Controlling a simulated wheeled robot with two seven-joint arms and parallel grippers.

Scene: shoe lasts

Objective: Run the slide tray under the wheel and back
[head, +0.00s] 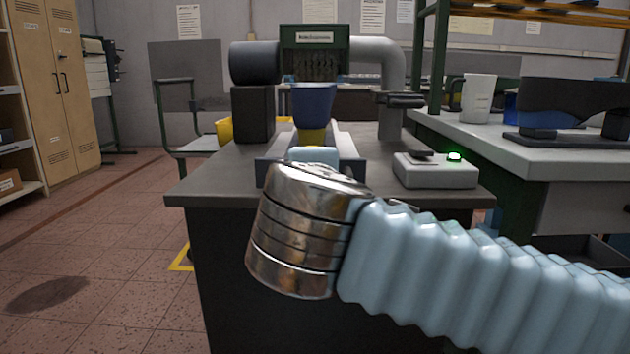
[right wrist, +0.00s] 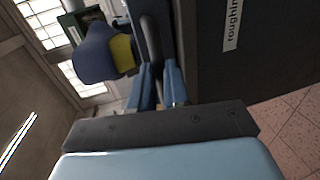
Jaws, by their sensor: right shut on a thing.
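The machine's wheel (head: 317,66) is a dark bristly drum under a green hood on the grey bench. A blue shoe last (head: 313,103) with a yellow part stands in front of and below the wheel, on the grey slide tray (head: 347,142). The last (right wrist: 97,52) also shows in the right wrist view. My right arm comes in from the right, and its wrist hides most of its gripper in the head view. In the right wrist view my right gripper (right wrist: 158,88) is shut on a dark bar-like part of the tray (right wrist: 155,35). My left gripper is not in view.
A control box (head: 435,170) with a lit green lamp sits on the bench, right of the tray. A yellow bin (head: 224,130) is behind left. A second table at right holds a white cup (head: 478,98) and a dark device (head: 575,105). The floor at left is clear.

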